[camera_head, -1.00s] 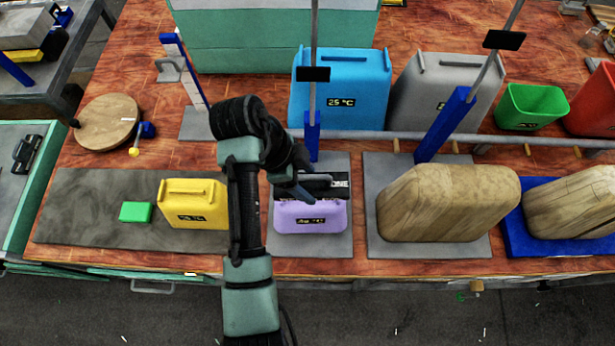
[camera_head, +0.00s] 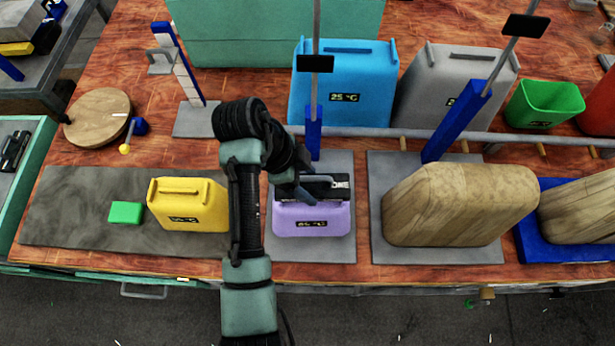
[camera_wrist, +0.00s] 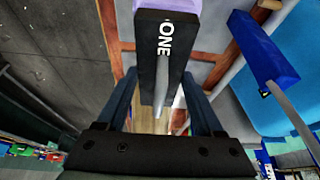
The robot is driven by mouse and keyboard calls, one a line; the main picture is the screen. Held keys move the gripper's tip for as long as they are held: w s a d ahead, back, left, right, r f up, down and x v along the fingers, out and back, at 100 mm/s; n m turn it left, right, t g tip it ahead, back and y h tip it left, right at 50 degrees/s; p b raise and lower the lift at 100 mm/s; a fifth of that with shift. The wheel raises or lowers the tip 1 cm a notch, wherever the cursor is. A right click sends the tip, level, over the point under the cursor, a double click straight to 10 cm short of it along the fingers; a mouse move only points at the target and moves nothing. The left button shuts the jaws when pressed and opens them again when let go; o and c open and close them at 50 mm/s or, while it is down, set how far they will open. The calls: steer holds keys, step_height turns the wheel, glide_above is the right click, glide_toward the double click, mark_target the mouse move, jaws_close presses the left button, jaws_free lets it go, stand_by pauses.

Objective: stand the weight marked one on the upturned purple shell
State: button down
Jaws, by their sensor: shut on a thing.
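The weight marked one is a black block with "ONE" in white and a grey handle; it shows in the head view (camera_head: 338,187) and the wrist view (camera_wrist: 150,60). My gripper (camera_head: 305,188) is shut on its handle, seen between the fingers in the wrist view (camera_wrist: 162,95). The purple shell (camera_head: 313,222) stands on a grey plate, directly below the weight in the head view. The weight hides the shell's top, and I cannot tell whether they touch. A purple edge (camera_wrist: 178,5) shows past the weight's far end in the wrist view.
A post with a blue sleeve (camera_head: 313,135) stands close behind the weight. A yellow shell (camera_head: 188,203) and green block (camera_head: 126,212) are left, a wooden block (camera_head: 460,205) right. Blue (camera_head: 345,85) and grey (camera_head: 450,90) containers stand behind a rail.

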steer(key=shift+f, duration=0.5)
steer(key=shift+f+b, duration=0.6)
steer(key=shift+f, duration=0.05)
stand_by(0.5)
steer(key=shift+c, duration=0.6)
jaws_free()
steer(key=shift+o, duration=0.6)
steer(key=shift+s+f, duration=0.1)
steer(key=shift+f, duration=0.05)
steer(key=shift+a+r, duration=0.2)
steer(key=shift+r, duration=0.25)
steer(key=p+v, duration=0.4)
steer(key=v, duration=0.8)
steer(key=shift+r+p, duration=0.2)
steer(key=shift+p, duration=0.15)
